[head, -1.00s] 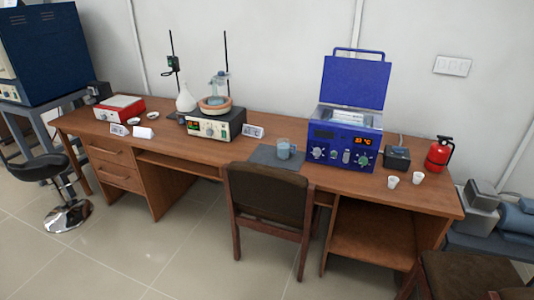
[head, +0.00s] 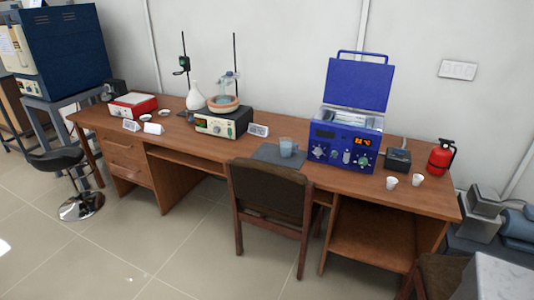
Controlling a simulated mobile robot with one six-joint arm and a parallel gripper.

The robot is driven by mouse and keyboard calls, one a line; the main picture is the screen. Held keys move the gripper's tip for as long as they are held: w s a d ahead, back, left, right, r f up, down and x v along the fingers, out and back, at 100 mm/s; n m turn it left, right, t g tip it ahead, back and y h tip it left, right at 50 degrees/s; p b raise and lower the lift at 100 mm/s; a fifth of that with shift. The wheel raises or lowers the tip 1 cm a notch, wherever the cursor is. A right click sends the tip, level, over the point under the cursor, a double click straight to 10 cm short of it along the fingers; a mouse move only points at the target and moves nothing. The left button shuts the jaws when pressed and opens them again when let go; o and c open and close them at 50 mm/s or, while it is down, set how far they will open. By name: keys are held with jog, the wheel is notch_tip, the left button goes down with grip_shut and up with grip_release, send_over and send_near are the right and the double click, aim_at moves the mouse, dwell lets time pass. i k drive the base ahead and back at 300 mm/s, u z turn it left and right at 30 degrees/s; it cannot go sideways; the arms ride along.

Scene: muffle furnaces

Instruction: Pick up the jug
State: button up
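The jug (head: 287,147) is a small clear vessel holding pale blue liquid, with a handle on its right side. It stands upright on a dark grey mat (head: 264,153) on the wooden desk (head: 320,179), left of the blue bath unit and behind a chair. My gripper is not in view.
A brown chair (head: 268,195) stands in front of the jug. The blue bath unit (head: 345,146) has its lid up. Two white cups (head: 392,182) and a red extinguisher (head: 440,157) are at right. A hotplate (head: 222,122) stands left. The floor (head: 190,240) at front left is clear.

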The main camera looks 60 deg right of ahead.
aim_at(286, 145)
jog(key=u, duration=0.55)
jog(key=k, duration=1.4)
jog(key=z, duration=1.15)
jog(key=i, duration=1.45)
jog(key=u, duration=0.15)
